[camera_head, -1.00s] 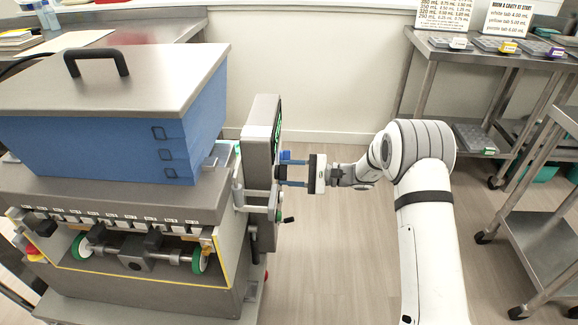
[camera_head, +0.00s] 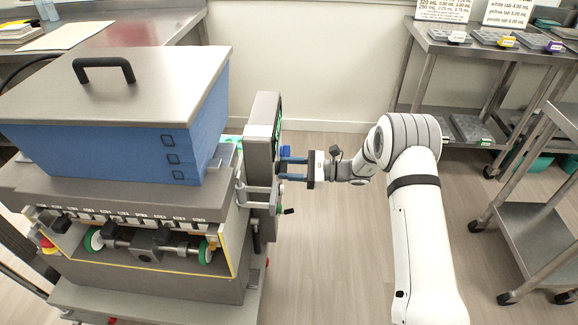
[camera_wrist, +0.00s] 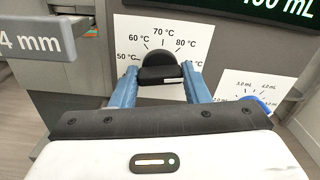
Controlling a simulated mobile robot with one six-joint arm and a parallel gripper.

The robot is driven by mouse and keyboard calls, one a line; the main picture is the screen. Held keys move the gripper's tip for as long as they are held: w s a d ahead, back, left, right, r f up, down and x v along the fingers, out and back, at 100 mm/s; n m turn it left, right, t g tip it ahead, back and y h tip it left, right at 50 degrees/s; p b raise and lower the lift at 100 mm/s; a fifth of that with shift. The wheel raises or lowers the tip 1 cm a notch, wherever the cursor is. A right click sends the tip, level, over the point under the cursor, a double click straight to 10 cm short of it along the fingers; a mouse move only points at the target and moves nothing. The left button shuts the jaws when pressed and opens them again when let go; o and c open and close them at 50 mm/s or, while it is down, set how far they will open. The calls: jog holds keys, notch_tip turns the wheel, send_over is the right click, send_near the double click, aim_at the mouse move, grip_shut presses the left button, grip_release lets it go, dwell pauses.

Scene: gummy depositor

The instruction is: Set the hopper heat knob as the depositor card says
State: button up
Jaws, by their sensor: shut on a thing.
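The black hopper heat knob (camera_wrist: 160,70) sits in the middle of a white dial plate (camera_wrist: 197,35) in the wrist view. Marks for 50, 60, 70 and 80 °C show around it; a further mark at right is partly hidden by a finger. My gripper (camera_wrist: 160,84) has its blue fingers on either side of the knob, shut on it. I cannot make out clearly which mark the knob points to. In the head view, my gripper (camera_head: 292,168) reaches the side panel (camera_head: 261,140) from the right, and the knob is hidden. No depositor card is readable.
A second dial with a blue knob (camera_wrist: 258,104) and mL marks is close at lower right. A grey "4 mm" piece (camera_wrist: 35,42) juts in at left. The blue hopper (camera_head: 110,145) stands left of the panel. A steel cart (camera_head: 540,225) is at right, with open floor between.

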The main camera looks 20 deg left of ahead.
dwell(0.5)
jog(key=o, duration=1)
jog(key=v, duration=0.7)
jog(key=shift+w+d, duration=0.1)
jog(key=shift+d, duration=0.3)
jog(key=shift+p, duration=0.3)
